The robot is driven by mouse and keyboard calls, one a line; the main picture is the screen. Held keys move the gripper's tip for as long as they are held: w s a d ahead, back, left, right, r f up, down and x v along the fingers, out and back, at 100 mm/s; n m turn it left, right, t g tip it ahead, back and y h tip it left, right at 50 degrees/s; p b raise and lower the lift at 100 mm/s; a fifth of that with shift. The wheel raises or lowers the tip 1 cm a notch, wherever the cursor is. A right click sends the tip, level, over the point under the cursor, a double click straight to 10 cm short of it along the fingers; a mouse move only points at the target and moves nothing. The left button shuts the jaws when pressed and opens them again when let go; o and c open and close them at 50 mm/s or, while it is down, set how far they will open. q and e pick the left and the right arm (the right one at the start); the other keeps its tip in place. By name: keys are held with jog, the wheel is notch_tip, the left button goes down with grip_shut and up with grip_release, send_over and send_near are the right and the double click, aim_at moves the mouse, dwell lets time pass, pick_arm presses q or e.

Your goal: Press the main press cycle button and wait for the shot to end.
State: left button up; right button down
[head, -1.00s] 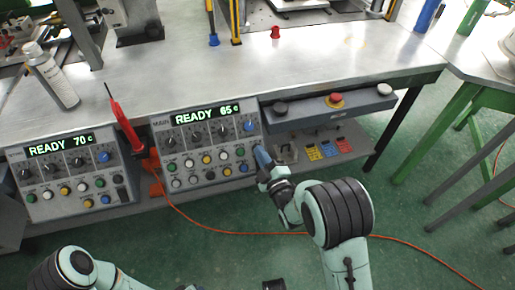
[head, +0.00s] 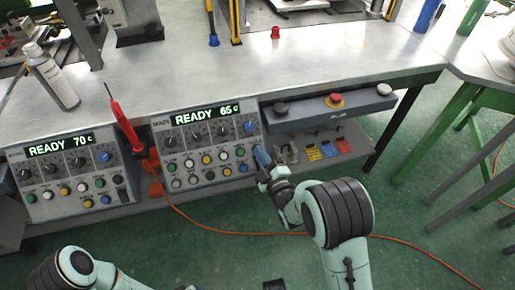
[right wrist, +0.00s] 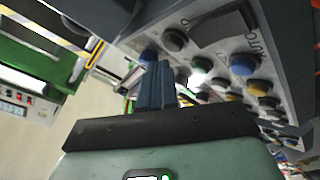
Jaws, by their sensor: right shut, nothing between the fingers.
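The main panel (head: 158,150) has a lit display (head: 204,114) reading "READY 65 c", with knobs and rows of coloured buttons below it. My right gripper (head: 262,157) is shut and empty at the panel's lower right edge, beside a blue button (head: 243,168). I cannot tell whether the fingertips touch a button. Only part of my left arm shows at the lower left; its gripper is out of view.
A second panel (head: 64,168) reading "READY 70 c" stands at left. A red-handled tool (head: 122,115) stands between the panels. A grey box with a red knob (head: 336,99) is right of the main panel. An orange cable (head: 235,233) crosses the floor.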

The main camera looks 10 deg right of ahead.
jog(key=shift+w+f, duration=0.15)
dwell(0.5)
jog(key=shift+w+f+b, duration=0.15)
jog(key=shift+w+b, duration=0.05)
jog(key=shift+b, duration=0.15)
